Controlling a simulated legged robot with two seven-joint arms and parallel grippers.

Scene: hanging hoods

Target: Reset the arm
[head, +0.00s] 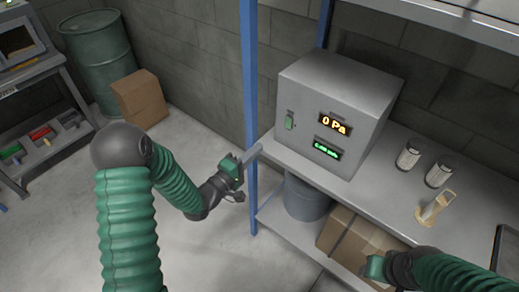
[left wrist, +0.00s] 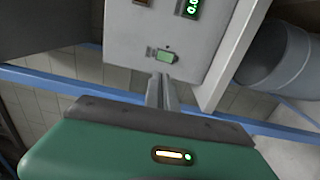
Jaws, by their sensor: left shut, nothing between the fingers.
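My left gripper (head: 254,152) is in the middle of the head view, its arm coming in from the left. Its grey fingers are together and empty, close to the blue post and the shelf's left end in the picture; I cannot tell if they touch. In the left wrist view the shut fingers (left wrist: 160,88) point toward the grey box with a green switch (left wrist: 165,57). My right gripper (head: 372,267) is at the bottom right of the head view, in front of the lower shelf; its fingers do not show clearly.
The grey box (head: 320,118) reads "0 Pa" and stands on the metal shelf. Two small jars (head: 408,155) and a beige stand (head: 435,207) are to its right. A bucket (head: 306,199) and a carton (head: 352,238) sit below. The blue post (head: 249,85) is close. Floor at left is free.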

